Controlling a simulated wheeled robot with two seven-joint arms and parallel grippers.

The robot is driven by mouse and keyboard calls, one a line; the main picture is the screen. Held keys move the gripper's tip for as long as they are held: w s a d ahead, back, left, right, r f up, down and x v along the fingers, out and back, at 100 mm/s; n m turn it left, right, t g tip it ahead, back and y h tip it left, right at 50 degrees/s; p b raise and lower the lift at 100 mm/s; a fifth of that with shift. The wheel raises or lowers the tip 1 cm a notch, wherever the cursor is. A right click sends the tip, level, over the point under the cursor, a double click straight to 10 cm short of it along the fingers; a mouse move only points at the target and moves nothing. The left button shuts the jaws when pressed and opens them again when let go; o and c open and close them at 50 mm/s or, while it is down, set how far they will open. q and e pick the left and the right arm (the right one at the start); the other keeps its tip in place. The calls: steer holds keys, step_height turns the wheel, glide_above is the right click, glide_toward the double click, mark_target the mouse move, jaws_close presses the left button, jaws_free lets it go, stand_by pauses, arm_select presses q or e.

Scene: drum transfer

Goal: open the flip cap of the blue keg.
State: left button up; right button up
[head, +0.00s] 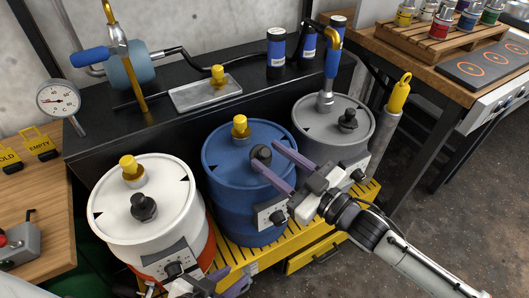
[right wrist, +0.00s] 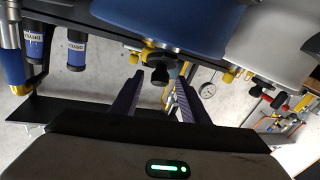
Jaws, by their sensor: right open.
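The blue keg (head: 236,205) stands in the middle of the row, with a yellow cap (head: 240,127) and a dark round cap (head: 261,153) on its top. Whether the dark cap's lid is lifted is unclear. My right gripper (head: 264,152) is open, one purple finger on each side of the dark cap; contact cannot be told. In the right wrist view the dark cap (right wrist: 160,75) shows between the fingertips, below the blue keg (right wrist: 185,22). My left gripper (head: 236,275) is open and empty low in the head view, partly cut off, near the white keg.
A white keg (head: 120,222) stands left and a grey keg (head: 318,132) right, each with a dark cap. They stand along a yellow slatted platform (head: 247,257). A black bench (head: 110,140) is behind. A yellow-handled pole (head: 398,98) stands right of the grey keg.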

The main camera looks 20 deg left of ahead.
steer(key=shift+x, duration=1.1)
arm_select(q)
steer(key=shift+s+f, duration=0.25)
steer(key=shift+s, duration=0.1)
arm_select(e)
steer(key=shift+w+a, duration=0.15)
steer(key=shift+a, duration=0.1)
jaws_close()
arm_select(q)
steer(key=shift+w+r, duration=0.15)
steer(key=shift+w, duration=0.1)
arm_select(e)
steer(key=shift+f, duration=0.15)
arm_select(q)
steer(key=shift+w, duration=0.1)
arm_select(e)
steer(key=shift+f, duration=0.1)
